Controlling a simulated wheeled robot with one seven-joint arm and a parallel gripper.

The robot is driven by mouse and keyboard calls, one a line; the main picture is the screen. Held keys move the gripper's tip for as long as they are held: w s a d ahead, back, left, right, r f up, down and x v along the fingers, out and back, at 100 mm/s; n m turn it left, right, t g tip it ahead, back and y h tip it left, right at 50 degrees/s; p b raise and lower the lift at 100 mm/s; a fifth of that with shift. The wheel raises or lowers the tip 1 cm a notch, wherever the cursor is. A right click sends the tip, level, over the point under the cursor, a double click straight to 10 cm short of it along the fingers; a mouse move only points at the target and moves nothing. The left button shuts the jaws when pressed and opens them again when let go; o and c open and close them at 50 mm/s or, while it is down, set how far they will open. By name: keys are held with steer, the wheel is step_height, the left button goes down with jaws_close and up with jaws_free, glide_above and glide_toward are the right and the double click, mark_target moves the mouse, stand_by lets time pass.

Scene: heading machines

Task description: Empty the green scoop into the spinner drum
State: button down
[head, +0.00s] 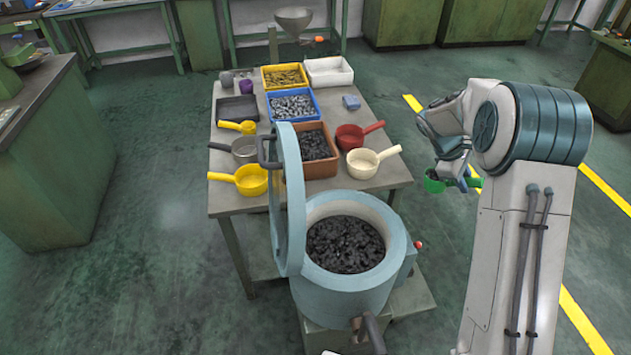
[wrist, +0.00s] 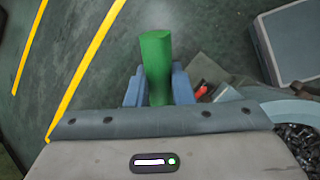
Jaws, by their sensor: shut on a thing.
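The green scoop (head: 434,184) is in my gripper (head: 468,180), to the right of the spinner drum in the head view. My gripper is shut on its handle, and the green handle (wrist: 157,62) shows between the fingers (wrist: 158,88) in the wrist view. The scoop's bowl is mostly hidden behind my arm, so its contents cannot be seen. The spinner drum (head: 398,258) is a light blue round tub with its lid (head: 291,200) raised at the left. Dark pieces (head: 345,243) lie inside it. Its rim also shows at the right of the wrist view (wrist: 262,101).
A table (head: 225,201) behind the drum holds a brown bin (head: 323,168), a blue bin (head: 315,98), a yellow bin (head: 285,76) and several scoops, including red (head: 351,137) and cream (head: 361,163) ones. The raised lid stands on the drum's left. Open floor lies right of the table.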

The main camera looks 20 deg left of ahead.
steer(key=s+a+f+m+y, duration=0.2)
steer(key=a+m, duration=0.6)
steer(key=a, duration=0.4)
steer(key=s+a+f+m+g+y, duration=0.1)
steer(key=s+a+f+m+y, duration=0.2)
steer(key=s+a+m+y, duration=0.2)
steer(key=s+a+f+m+y, duration=0.3)
steer(key=a+m, duration=0.7)
steer(key=a, duration=0.9)
steer(key=shift+s+a+m+y, duration=0.3)
steer(key=shift+s+m+y, duration=0.1)
steer(key=shift+y, duration=0.4)
steer(key=b, duration=0.4)
steer(key=shift+s+f+t+y, duration=0.15)
steer(key=shift+t+y, duration=0.15)
steer(key=t+b, duration=0.1)
steer(key=b, duration=0.4)
steer(key=t+y+b, duration=0.1)
steer(key=b, duration=0.5)
steer(key=shift+s+d+f+n+y, duration=0.3)
steer(key=shift+s+n, duration=0.1)
steer(key=t+b, duration=0.1)
steer(key=b, duration=0.6)
steer(key=s+f+t+y+b, duration=0.1)
steer(key=b, duration=0.6)
steer(key=shift+d+n, duration=0.3)
